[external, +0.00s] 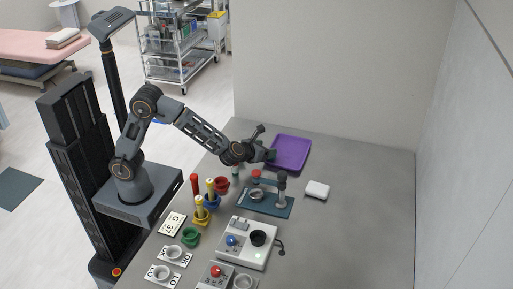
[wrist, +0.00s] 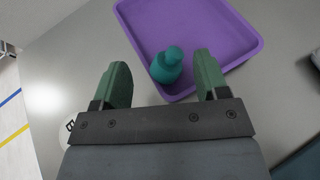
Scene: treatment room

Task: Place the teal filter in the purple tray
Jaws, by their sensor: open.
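The teal filter (wrist: 165,67) shows in the wrist view between my open fingers, with a gap on each side. It appears at the near left edge of the purple tray (wrist: 235,55); whether its base rests on the tray floor is hard to tell. In the external view the purple tray (external: 291,152) lies at the back of the table. My gripper (external: 265,146) is at the tray's left side, and the filter cannot be made out clearly there. In the wrist view my gripper (wrist: 162,62) is open, fingers apart from the filter.
A blue-green stand (external: 282,208) with a post is in front of the tray. A white block (external: 317,189) lies to the right. Coloured cups, including a red cup (external: 221,184), and a white device (external: 247,243) fill the near left. The table's right side is clear.

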